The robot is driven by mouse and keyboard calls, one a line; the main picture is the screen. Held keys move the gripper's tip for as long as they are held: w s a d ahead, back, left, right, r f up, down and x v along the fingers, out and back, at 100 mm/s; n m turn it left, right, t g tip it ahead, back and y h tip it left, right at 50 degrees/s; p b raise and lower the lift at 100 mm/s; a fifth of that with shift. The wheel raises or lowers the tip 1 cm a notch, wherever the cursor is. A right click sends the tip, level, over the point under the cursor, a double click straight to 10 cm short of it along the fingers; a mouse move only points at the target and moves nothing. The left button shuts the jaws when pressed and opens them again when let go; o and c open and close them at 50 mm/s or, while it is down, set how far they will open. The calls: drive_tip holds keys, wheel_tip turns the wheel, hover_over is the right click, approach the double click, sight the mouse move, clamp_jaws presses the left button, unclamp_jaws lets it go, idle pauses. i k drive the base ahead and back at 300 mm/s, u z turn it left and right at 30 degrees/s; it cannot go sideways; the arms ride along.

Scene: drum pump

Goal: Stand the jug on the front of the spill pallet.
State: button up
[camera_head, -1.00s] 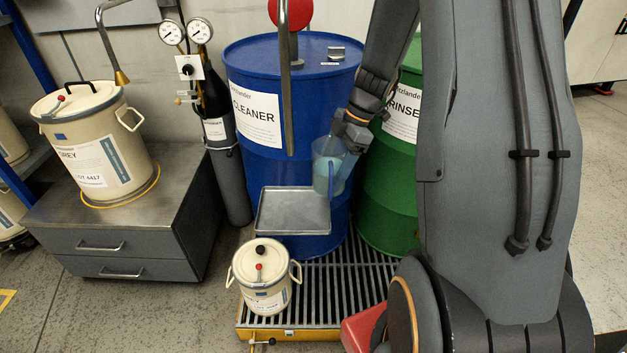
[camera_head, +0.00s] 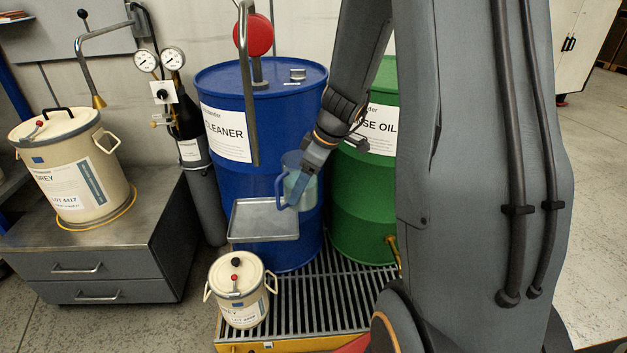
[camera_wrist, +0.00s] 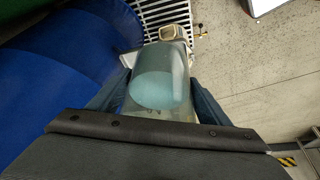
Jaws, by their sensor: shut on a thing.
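A clear bluish jug (camera_head: 297,178) hangs in front of the blue drum, above and right of the metal tray. My gripper (camera_head: 292,192) is shut on the jug and holds it in the air. In the wrist view the jug (camera_wrist: 165,85) lies between my fingers, with pale blue liquid visible in it. The spill pallet (camera_head: 318,310) is a yellow-edged base with a dark slatted grate, below the jug. Its front right part is hidden behind my arm.
A small cream pot (camera_head: 240,290) stands on the pallet's front left. A metal tray (camera_head: 264,220) juts out before the blue drum (camera_head: 235,110). The green drum (camera_head: 362,215), with a brass tap, stands right. Bare grate lies right of the pot.

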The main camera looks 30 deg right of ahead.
sight(331, 311)
drive_tip(key=k, duration=0.2)
drive_tip(key=z, duration=3)
drive_tip(key=k, duration=2.05)
drive_tip(key=u, duration=1.6)
drive_tip(key=i, duration=0.45)
